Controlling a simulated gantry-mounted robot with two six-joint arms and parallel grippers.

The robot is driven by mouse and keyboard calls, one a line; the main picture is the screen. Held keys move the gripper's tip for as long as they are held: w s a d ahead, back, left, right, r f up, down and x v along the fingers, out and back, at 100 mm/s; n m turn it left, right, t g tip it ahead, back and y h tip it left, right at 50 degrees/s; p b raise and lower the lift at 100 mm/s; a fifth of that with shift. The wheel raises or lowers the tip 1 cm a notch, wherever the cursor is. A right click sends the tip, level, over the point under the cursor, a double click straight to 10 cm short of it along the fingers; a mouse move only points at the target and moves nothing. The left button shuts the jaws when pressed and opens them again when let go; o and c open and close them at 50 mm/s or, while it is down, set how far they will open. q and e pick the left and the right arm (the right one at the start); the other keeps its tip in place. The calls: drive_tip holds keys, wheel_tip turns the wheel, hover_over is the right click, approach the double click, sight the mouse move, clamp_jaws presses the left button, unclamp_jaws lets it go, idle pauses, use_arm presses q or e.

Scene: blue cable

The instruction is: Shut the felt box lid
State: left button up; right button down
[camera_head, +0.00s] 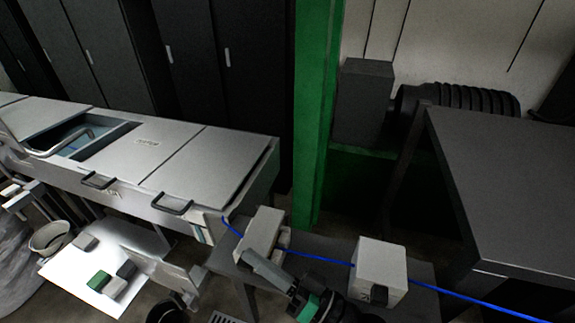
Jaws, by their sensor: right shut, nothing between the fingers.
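Two pale boxes sit on a dark bench, with a blue cable (313,259) running past or through both. The left box (262,228) has a tall pale panel facing me and a smaller pale part at its right side. The right box (382,257) is a block with a flat top and a small dark mark low on its front. I cannot tell for sure which one is the felt box or how its lid stands. My right gripper (250,259) is shut and empty, its tip close in front of the left box's lower part; contact is unclear. My left gripper is not in view.
A long grey cabinet (155,143) with handles and an open compartment (75,143) fills the left. Below it, a white board (95,272) holds small blocks. A green post (318,120) rises behind the bench. A large dark table (510,170) stands at right.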

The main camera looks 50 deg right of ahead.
drive_tip(key=shift+a+f, duration=0.1)
drive_tip(key=shift+f, duration=0.5)
drive_tip(key=r+b+v, duration=0.1)
drive_tip(key=b+v, duration=0.1)
drive_tip(key=v, duration=0.9)
drive_tip(key=shift+s+b, duration=0.35)
